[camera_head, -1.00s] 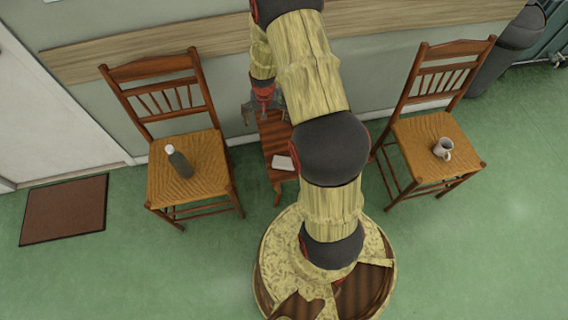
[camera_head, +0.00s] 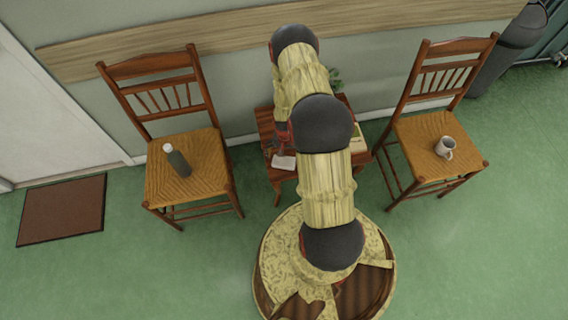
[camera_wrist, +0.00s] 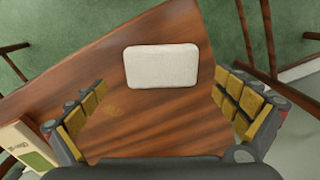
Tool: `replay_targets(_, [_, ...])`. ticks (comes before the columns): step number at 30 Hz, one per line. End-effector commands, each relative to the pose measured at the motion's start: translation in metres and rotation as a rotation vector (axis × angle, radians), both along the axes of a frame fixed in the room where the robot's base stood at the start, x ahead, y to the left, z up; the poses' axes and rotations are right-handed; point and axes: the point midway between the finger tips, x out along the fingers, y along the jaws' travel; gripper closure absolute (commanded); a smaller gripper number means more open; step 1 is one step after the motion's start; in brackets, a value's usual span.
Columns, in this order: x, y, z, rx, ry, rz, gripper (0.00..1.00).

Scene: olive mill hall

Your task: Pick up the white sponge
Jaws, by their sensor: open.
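The white sponge (camera_wrist: 162,66) lies flat on the small wooden table (camera_wrist: 170,120), near one edge, in the wrist view. In the head view the sponge (camera_head: 284,162) is at the table's front left, partly covered by my gripper and arm. My gripper (camera_wrist: 165,105) is open and empty. Its two fingers stand apart left and right in the wrist view, with the sponge between and a little beyond them. In the head view my gripper (camera_head: 277,145) is over the table, just behind the sponge, and mostly hidden by my arm.
A chair (camera_head: 160,185) on the left holds a dark bottle (camera_head: 179,162). A chair (camera_head: 420,130) on the right holds a mug (camera_head: 445,148). A plant (camera_head: 335,80) and a light box-like item (camera_head: 357,140) are on the table's right side. A box edge (camera_wrist: 28,150) shows at lower left.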

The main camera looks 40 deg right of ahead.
Motion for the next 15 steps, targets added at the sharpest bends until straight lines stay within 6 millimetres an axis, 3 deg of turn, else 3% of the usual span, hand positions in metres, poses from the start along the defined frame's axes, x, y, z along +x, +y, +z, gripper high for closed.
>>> replay_targets(1, [-0.001,0.003,-0.012,0.001,0.002,0.001,0.0])
replay_targets(6, [-0.001,0.005,-0.034,0.001,0.002,0.001,0.0])
replay_targets(15, [0.0,0.004,-0.036,0.0,0.0,0.001,0.02])
